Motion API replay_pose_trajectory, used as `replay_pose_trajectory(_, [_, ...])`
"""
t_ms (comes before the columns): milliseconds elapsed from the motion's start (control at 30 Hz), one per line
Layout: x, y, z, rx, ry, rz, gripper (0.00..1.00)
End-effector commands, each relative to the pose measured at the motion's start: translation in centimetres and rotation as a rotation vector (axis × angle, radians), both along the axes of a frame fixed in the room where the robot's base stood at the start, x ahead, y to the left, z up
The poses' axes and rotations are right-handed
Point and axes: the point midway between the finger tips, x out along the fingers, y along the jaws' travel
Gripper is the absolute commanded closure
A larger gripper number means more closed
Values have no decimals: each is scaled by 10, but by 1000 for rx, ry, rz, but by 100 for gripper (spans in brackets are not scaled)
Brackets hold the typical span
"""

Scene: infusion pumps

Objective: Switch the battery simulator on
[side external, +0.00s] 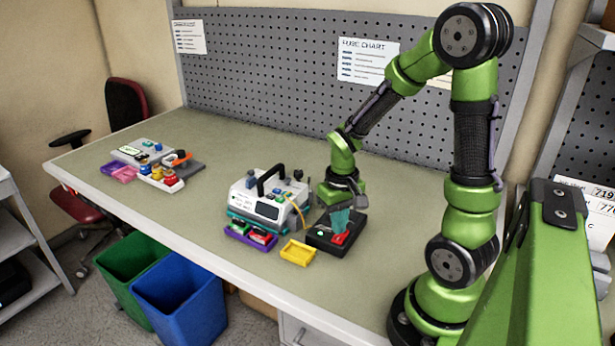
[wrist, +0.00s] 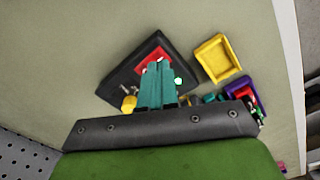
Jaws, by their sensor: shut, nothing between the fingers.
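A black box (side external: 322,243) with a red part on top stands on the bench to the right of the white pump; I take it as the battery simulator. It also shows in the wrist view (wrist: 122,80). The red part (side external: 341,238) lies under my fingertips, and in the wrist view it (wrist: 152,63) shows around their ends. A small green light or button (side external: 320,234) is on the box's left side. My gripper (side external: 340,231) points down, teal fingers together and empty, right over the red part. Whether they touch it, and the switch's position, I cannot tell.
The white pump (side external: 268,211) with a black handle and yellow cable stands left of the box. A yellow tray (side external: 298,252) and a purple tray (side external: 243,236) lie in front. More devices (side external: 146,153) are at the far left. The bench between is clear.

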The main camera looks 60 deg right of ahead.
Motion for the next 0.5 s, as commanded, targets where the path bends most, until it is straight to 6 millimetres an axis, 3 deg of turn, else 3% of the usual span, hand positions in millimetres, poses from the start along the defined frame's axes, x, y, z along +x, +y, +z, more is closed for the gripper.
replay_pose_trajectory(500, [1, 0, 42, -2, -3, 1, 100])
